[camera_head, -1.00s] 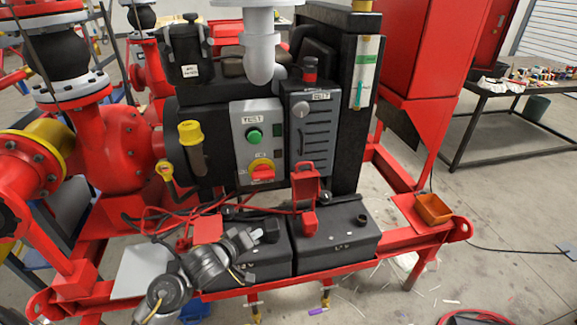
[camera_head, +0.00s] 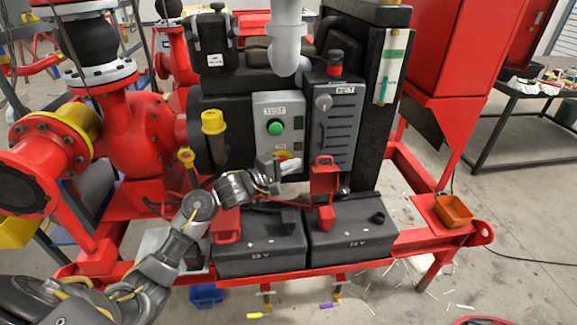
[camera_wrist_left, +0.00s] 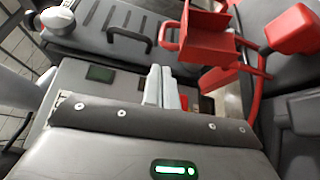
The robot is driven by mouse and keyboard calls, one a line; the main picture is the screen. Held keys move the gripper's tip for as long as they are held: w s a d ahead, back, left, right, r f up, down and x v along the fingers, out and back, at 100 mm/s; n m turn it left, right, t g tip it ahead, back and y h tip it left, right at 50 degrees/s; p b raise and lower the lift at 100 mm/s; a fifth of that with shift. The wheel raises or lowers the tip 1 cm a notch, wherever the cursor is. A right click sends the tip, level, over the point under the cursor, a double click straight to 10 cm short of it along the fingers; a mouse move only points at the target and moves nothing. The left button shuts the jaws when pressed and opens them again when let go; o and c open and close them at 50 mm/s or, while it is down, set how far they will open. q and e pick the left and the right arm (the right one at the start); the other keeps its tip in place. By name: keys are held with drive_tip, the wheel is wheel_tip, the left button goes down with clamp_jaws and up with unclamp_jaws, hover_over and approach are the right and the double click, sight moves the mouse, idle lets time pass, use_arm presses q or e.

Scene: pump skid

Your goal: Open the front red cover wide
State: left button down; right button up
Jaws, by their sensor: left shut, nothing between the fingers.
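Two red covers sit at the two black batteries. The right battery's cover (camera_head: 325,181) stands raised, with a loop handle at its top. The left battery's cover (camera_head: 226,223) is beside the left battery's near-left top, partly behind my wrist. My left gripper (camera_head: 294,164) is shut and empty, in front of the control panel's lower part, just left of the raised cover and apart from it in the head view. My right gripper is not in view.
The grey control panel (camera_head: 277,128) has a green button; its red-yellow switch is partly hidden by my gripper. A louvred black box (camera_head: 334,125) stands behind the raised cover. Red cables run over the batteries (camera_head: 348,238). An orange tray (camera_head: 453,210) sits at the right.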

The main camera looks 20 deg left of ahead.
sight(324, 175)
use_arm(q)
drive_tip(key=x, duration=0.6)
drive_tip(key=shift+w, duration=0.15)
drive_tip(key=shift+d, duration=0.2)
